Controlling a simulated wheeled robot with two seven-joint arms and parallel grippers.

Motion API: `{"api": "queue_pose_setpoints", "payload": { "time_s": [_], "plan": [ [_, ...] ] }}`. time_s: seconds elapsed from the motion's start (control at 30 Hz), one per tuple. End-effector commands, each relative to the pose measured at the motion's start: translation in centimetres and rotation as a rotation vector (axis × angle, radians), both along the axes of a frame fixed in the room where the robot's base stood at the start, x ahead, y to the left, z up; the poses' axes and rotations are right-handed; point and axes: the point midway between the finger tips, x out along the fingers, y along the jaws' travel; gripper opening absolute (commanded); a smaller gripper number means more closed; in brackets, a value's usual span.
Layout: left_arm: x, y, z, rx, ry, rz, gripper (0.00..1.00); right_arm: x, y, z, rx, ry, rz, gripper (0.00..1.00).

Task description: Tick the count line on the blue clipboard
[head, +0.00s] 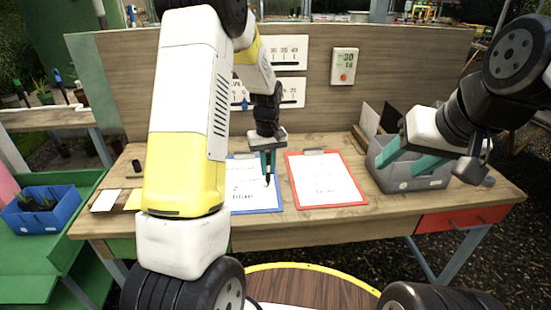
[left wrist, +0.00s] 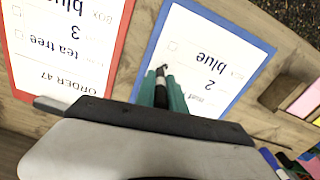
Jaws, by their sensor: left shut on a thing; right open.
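The blue clipboard (head: 262,208) lies on the bench, its white sheet partly hidden by my left arm. In the left wrist view the blue clipboard (left wrist: 262,73) appears upside down, with "2", "BOX blue" and small boxes on its sheet; I see no clear tick. My left gripper (head: 268,176) points down over this sheet. Its teal fingers (left wrist: 162,92) are shut on a dark pen (left wrist: 161,88), whose tip is over the sheet. I cannot tell whether the tip touches paper. My right gripper (head: 415,158) is open and empty by the grey bin.
A red clipboard (head: 325,181) lies just right of the blue one; its sheet reads "ORDER 47" in the left wrist view. A grey bin (head: 408,180) stands at the bench's right. A white card (head: 105,200) lies at the left. A backboard (head: 400,70) closes the rear.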

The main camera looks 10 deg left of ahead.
Motion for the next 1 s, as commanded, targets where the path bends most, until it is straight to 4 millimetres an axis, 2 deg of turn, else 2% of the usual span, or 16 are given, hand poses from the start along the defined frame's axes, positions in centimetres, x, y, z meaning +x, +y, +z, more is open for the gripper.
{"api": "queue_pose_setpoints", "payload": {
  "time_s": [0.57,1.0],
  "plan": [
    [0.0,0.0,0.2,0.000,0.000,0.000,0.00,0.0,0.0,0.0,0.000,0.000,0.000,0.54],
    [0.1,0.0,2.3,0.000,-0.001,0.000,0.00,0.0,0.0,0.0,0.000,0.000,0.000,0.54]
  ]
}}
